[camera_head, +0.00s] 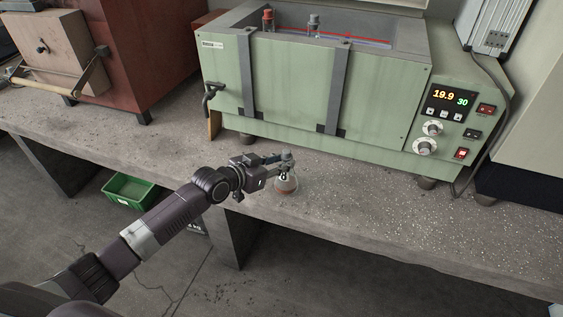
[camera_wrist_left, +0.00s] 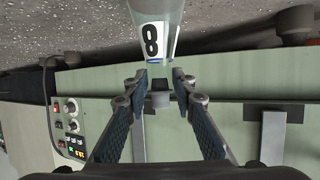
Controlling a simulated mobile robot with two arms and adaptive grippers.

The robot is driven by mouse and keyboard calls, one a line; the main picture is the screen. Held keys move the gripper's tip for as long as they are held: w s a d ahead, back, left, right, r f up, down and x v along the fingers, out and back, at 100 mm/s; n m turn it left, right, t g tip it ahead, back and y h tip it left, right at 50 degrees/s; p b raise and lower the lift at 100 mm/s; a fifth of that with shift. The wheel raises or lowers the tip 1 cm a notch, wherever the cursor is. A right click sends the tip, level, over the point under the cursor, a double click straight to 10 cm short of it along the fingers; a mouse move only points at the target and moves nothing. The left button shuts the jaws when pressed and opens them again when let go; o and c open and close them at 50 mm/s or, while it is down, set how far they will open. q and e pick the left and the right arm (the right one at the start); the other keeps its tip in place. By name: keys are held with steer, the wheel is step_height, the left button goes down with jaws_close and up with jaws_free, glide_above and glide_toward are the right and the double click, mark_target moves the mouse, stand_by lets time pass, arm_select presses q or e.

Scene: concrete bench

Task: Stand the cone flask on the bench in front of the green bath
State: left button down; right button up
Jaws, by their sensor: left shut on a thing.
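The cone flask (camera_head: 286,182) is clear glass with a label reading 8 and a little brownish content low inside. It looks upright near the bench's front edge, in front of the green bath (camera_head: 300,85). My left gripper (camera_head: 284,160) is shut on its neck from the left. I cannot tell whether its base touches the bench (camera_head: 400,215). In the left wrist view the flask (camera_wrist_left: 157,25) shows beyond the fingertips (camera_wrist_left: 160,78), its lower part cut off by the picture's edge. My right gripper is in neither view.
Two capped vessels, one red-capped (camera_head: 267,20) and one grey-capped (camera_head: 314,24), stand in the bath. A dark red cabinet (camera_head: 150,50) stands at the left. A green crate (camera_head: 131,190) is below the bench. The bench right of the flask is clear.

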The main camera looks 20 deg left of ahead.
arm_select(q)
steer(key=c, duration=1.6)
jaws_free()
steer(key=shift+f, duration=0.1)
steer(key=shift+r, duration=0.2)
steer(key=v, duration=1.2)
steer(key=shift+f, duration=0.1)
